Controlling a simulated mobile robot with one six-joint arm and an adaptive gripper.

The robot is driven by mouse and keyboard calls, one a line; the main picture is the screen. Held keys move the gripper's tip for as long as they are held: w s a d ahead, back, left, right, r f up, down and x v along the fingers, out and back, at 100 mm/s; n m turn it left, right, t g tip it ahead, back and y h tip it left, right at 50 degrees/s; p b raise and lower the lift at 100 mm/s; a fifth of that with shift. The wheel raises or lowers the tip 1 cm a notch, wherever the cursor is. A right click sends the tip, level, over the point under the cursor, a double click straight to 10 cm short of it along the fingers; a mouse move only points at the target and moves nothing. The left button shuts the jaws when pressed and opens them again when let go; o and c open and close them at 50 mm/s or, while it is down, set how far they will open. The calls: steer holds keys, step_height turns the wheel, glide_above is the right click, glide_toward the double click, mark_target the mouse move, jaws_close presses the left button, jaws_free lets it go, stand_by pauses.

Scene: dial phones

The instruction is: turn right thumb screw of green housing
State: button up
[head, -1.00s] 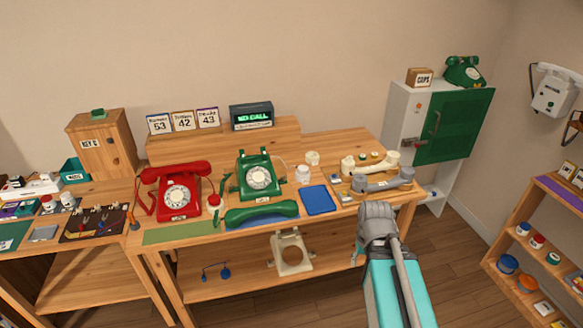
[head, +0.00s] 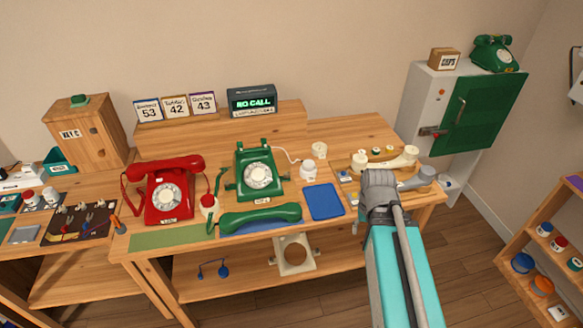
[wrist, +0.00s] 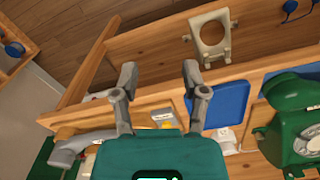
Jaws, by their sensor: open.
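The green housing (head: 259,172) is a green dial phone body without its handset, standing upright on the bench in the middle of the head view. It also shows at the right of the wrist view (wrist: 290,130). A small knob juts from its right side (head: 286,178), likely the right thumb screw; its detail is too small to tell. The green handset (head: 260,217) lies in front of the housing. My gripper (wrist: 160,75) is open and empty in the wrist view, over the bench's front edge. In the head view my arm hides the gripper's fingers, to the right of the housing.
A blue tray (head: 323,201) lies between the housing and my arm. A white jar (head: 307,170) stands close to the housing's right side. A red phone (head: 168,190) is to its left. Grey and cream handsets lie at the bench's right. A cream housing (head: 293,254) is on the lower shelf.

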steer(key=shift+w+a, duration=0.1)
steer(key=shift+o, duration=0.6)
steer(key=m+g+y+p, duration=0.2)
steer(key=m+y+p, duration=0.2)
steer(key=m+p, duration=0.7)
glide_toward(288, 173)
step_height(288, 173, up, 4)
steer(key=d+m+b, duration=0.2)
steer(key=m+b, duration=0.1)
steer(key=shift+w+a, duration=0.15)
steer(key=shift+a, duration=0.05)
steer(key=shift+f+b, duration=0.2)
steer(key=shift+b, duration=0.15)
steer(key=shift+t, duration=0.3)
steer(key=b+x, duration=1.2)
steer(key=x, duration=0.1)
steer(key=shift+a+f, duration=0.1)
steer(key=shift+a, duration=0.15)
